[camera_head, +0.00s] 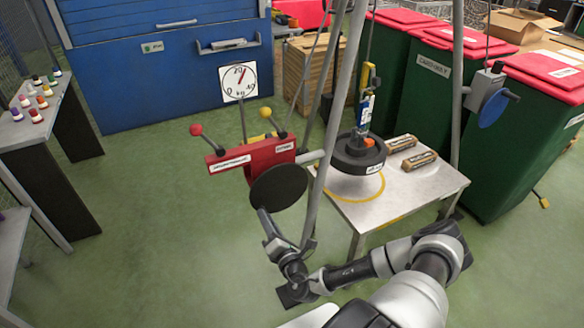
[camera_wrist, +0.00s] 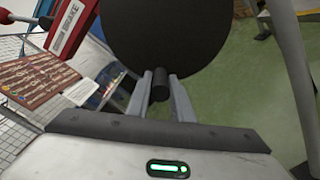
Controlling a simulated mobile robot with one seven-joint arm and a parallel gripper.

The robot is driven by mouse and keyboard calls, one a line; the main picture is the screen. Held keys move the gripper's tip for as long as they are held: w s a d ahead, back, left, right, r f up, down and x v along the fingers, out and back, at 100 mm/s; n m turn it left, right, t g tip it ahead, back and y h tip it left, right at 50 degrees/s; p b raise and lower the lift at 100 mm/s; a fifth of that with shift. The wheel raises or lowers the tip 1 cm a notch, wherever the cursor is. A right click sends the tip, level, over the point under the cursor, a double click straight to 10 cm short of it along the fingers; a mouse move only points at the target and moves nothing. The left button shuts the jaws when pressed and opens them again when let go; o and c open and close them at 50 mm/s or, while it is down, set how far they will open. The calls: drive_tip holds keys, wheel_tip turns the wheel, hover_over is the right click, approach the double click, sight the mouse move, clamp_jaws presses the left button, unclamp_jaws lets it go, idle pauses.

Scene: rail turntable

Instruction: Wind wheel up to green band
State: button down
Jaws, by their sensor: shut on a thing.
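The wheel (camera_head: 279,188) is a black disc on the front of a red winch housing (camera_head: 250,158). It fills the top of the wrist view (camera_wrist: 170,35). My gripper (camera_head: 263,214) is at the wheel's lower left edge. In the wrist view its fingers (camera_wrist: 160,88) are shut on the wheel's short black handle (camera_wrist: 160,82). A round white dial (camera_head: 238,82) with a red needle stands behind the housing; the needle points up and slightly right. I cannot make out a green band on it. A black round weight (camera_head: 358,153) hangs by the blue-and-yellow hoist tackle (camera_head: 366,105) over the table.
Grey tripod legs (camera_head: 325,150) stand close right of the wheel. Levers with a red knob (camera_head: 196,130) and a yellow knob (camera_head: 265,113) rise from the housing. A white table (camera_head: 430,187) holds two brown packages (camera_head: 420,160).

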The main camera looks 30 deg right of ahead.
drive_tip(key=shift+a+r+m, duration=0.6)
drive_tip(key=shift+r, duration=0.05)
drive_tip(key=c, duration=1.4)
unclamp_jaws()
drive_tip(key=shift+o, duration=0.2)
drive_tip(key=shift+d, duration=0.15)
drive_tip(key=shift+s+d+p, duration=0.15)
drive_tip(key=shift+s+p, duration=0.4)
drive_tip(key=shift+s, duration=0.3)
drive_tip(key=s+p, duration=0.1)
drive_tip(key=s, duration=0.5)
drive_tip(key=shift+s+p, duration=0.15)
drive_tip(key=shift+p, duration=0.25)
drive_tip(key=shift+f, duration=0.1)
